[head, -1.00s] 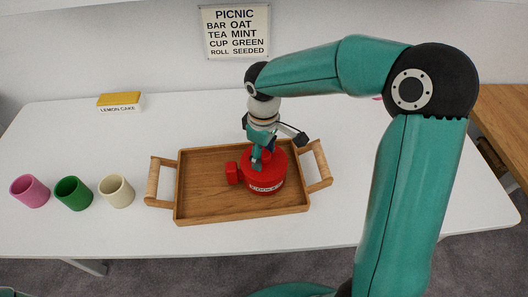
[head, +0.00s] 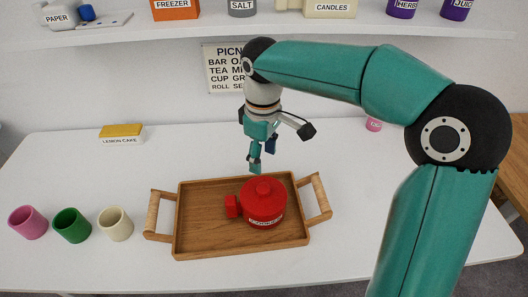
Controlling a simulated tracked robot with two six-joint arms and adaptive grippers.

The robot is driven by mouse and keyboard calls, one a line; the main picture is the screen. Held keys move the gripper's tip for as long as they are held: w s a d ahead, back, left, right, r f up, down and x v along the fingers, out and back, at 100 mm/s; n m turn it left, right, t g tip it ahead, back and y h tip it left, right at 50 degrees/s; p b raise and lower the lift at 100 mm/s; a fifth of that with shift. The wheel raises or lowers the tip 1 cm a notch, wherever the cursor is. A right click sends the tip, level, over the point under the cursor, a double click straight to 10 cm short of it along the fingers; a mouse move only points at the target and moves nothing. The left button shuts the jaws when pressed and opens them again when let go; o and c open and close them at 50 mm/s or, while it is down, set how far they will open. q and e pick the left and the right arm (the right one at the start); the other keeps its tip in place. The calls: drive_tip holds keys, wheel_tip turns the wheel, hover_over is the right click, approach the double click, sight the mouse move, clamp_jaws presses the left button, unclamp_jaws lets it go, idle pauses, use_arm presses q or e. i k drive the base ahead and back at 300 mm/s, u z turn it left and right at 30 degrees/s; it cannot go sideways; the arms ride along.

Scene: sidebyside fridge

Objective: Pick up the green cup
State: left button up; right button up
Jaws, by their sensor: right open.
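The green cup (head: 72,226) stands on the white table at the left, between a pink cup (head: 28,223) and a cream cup (head: 116,224). My right gripper (head: 256,167) is open and empty. It hangs in the air above the back edge of the wooden tray, just above and behind the red pot, well to the right of the green cup. My left gripper is not in view.
The wooden tray (head: 190,245) with two handles holds the red lidded pot (head: 263,205). A yellow lemon cake box (head: 122,133) is at the back left. A sign (head: 222,70) hangs on the wall under a shelf (head: 200,32) of labelled goods. The table's left middle is clear.

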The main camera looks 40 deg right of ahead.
sight(69, 223)
drive_tip(key=k, duration=1)
